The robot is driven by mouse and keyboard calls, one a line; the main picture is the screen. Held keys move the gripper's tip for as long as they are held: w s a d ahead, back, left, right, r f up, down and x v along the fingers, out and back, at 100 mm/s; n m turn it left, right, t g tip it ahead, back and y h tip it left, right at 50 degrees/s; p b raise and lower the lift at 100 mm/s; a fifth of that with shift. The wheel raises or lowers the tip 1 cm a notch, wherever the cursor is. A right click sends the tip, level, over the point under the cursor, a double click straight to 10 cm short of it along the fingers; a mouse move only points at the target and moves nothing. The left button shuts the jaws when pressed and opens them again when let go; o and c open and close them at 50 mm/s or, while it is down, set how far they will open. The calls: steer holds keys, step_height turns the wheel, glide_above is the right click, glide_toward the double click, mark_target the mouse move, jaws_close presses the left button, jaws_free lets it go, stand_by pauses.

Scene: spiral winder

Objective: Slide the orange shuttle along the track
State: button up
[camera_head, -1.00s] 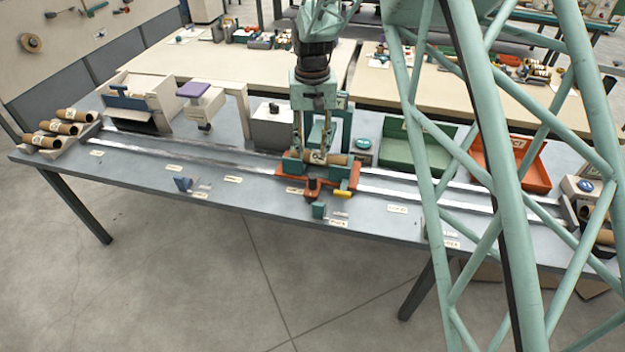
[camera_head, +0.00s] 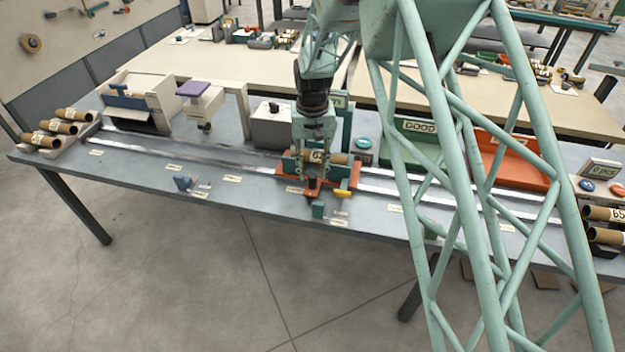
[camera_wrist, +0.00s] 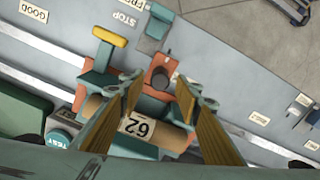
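The orange shuttle (camera_head: 349,186) sits on the track (camera_head: 222,163) near the middle of the grey bench. A brown tube (camera_head: 339,157), marked 62 in the wrist view (camera_wrist: 162,130), lies across its teal cradle. My gripper (camera_wrist: 165,88) points down at this handle. Its two fingers are apart, one on each side, with gaps visible; I cannot tell how deep they reach. In the head view, my gripper (camera_head: 313,182) hides part of the shuttle and tube.
Behind are a grey box (camera_head: 271,128) and a green GOOD tray (camera_head: 421,142). Tubes (camera_head: 58,128) lie at the left end.

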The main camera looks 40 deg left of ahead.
mark_target(313, 175)
steer(key=shift+f, duration=2)
steer(key=shift+c, duration=0.6)
jaws_close()
